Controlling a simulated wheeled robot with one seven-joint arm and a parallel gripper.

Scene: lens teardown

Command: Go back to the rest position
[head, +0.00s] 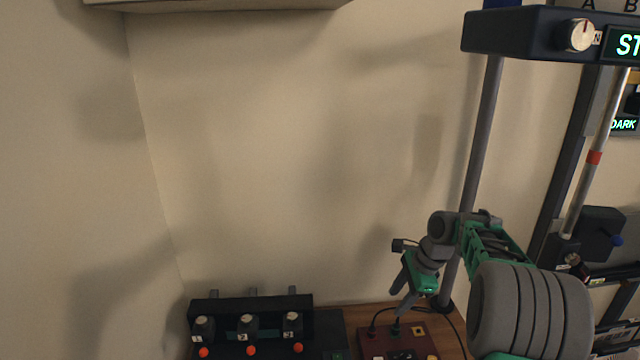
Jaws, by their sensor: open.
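My gripper (406,294) is in the head view, right of the lower middle, at the end of my grey and green arm. It points down and to the left and is open, with nothing seen between its fingers. It appears in front of the wooden bench top and above a dark red box (376,344) in the picture. I cannot tell its exact height. My forearm covers part of the bench and the wall behind it.
A black unit (250,305) with three numbered knobs and orange buttons stands at the lower left. A grey pole (482,135) rises behind my gripper to a dark control box (530,34). Black cables run from the red box. Bare wall fills the middle.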

